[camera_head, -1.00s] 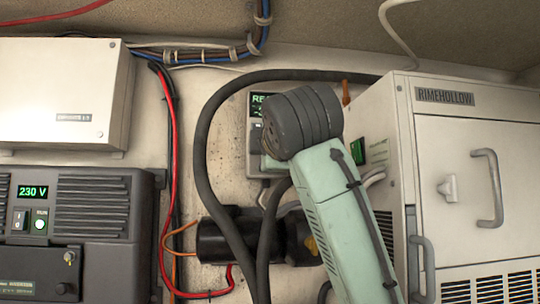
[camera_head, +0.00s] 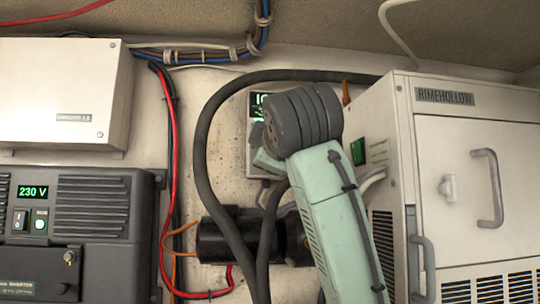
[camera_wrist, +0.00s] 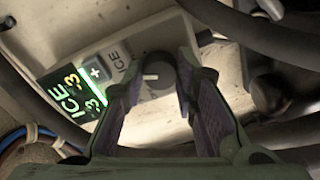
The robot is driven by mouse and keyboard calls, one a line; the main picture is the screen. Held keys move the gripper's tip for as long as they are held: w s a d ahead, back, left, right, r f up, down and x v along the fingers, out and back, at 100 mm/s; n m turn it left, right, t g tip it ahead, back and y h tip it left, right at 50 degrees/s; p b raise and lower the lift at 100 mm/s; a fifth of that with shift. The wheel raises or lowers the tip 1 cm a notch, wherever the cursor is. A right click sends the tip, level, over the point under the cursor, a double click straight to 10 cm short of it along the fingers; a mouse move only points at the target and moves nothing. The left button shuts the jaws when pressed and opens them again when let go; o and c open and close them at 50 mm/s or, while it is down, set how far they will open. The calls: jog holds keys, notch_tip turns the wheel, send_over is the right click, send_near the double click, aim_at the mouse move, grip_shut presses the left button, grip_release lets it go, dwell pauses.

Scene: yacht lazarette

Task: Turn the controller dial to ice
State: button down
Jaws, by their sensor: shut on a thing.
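The controller (camera_head: 254,158) is a pale box on the back wall, mostly hidden behind my arm in the head view. In the wrist view the controller (camera_wrist: 205,38) shows a lit green display (camera_wrist: 72,96) reading ICE and -3. Beside the display are a grey plus button and a label reading ICE. The dark round dial (camera_wrist: 156,70) has a pale pointer mark and sits between my fingers. My gripper (camera_wrist: 160,74) is shut on the dial. In the head view my wrist hides the dial and fingertips.
A thick black hose (camera_head: 201,150) loops close to the left of my arm. The white Rimehollow cabinet (camera_head: 470,160) stands close on the right. A dark inverter (camera_head: 92,225) reading 230 V and a white box (camera_head: 60,90) are at the left.

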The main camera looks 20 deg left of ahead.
jog(key=c, duration=1.3)
grip_release()
jog(key=v, duration=1.2)
